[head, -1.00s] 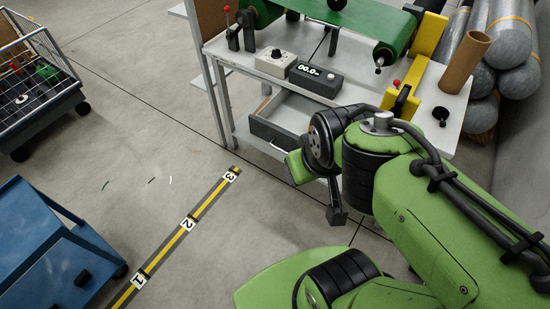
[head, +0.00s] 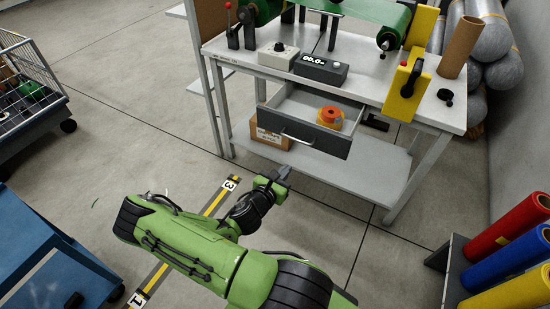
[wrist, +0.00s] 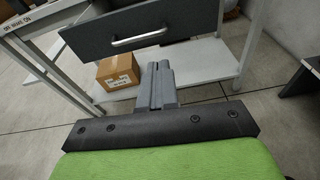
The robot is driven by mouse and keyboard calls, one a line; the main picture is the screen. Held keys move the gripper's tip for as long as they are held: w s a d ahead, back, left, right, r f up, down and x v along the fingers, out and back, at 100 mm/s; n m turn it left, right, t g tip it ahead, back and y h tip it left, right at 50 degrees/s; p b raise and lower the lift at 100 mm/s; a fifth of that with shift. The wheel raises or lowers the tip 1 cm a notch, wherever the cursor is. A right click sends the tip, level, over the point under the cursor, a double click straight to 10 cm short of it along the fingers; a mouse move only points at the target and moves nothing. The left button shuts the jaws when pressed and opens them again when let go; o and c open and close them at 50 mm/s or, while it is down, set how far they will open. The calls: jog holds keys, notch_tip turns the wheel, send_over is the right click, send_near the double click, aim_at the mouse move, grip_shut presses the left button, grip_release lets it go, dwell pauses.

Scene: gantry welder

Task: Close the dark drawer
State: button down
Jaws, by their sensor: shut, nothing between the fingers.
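The dark drawer (head: 318,137) hangs pulled out under the white workbench top, with a metal bar handle on its dark front. An orange tape roll (head: 330,117) lies inside it. In the wrist view the drawer front (wrist: 160,30) and its handle (wrist: 140,39) fill the upper middle. My gripper (head: 284,172) is shut and empty, in front of and below the drawer, left of its handle in the head view. In the wrist view the gripper fingers (wrist: 157,86) point toward the drawer, apart from the handle in the picture.
A cardboard box (head: 268,130) stands on the bench's lower shelf (head: 350,170), and also shows in the wrist view (wrist: 118,72). A blue cart (head: 50,250) is at lower left, a wire cart (head: 30,90) at upper left. Coloured rolls (head: 505,245) stand at right. Floor before the bench is clear.

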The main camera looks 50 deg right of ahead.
jog(key=b+x, duration=0.3)
jog(key=x, duration=1.1)
jog(key=shift+w+n, duration=0.25)
jog(key=shift+n, duration=0.15)
jog(key=shift+d, duration=0.15)
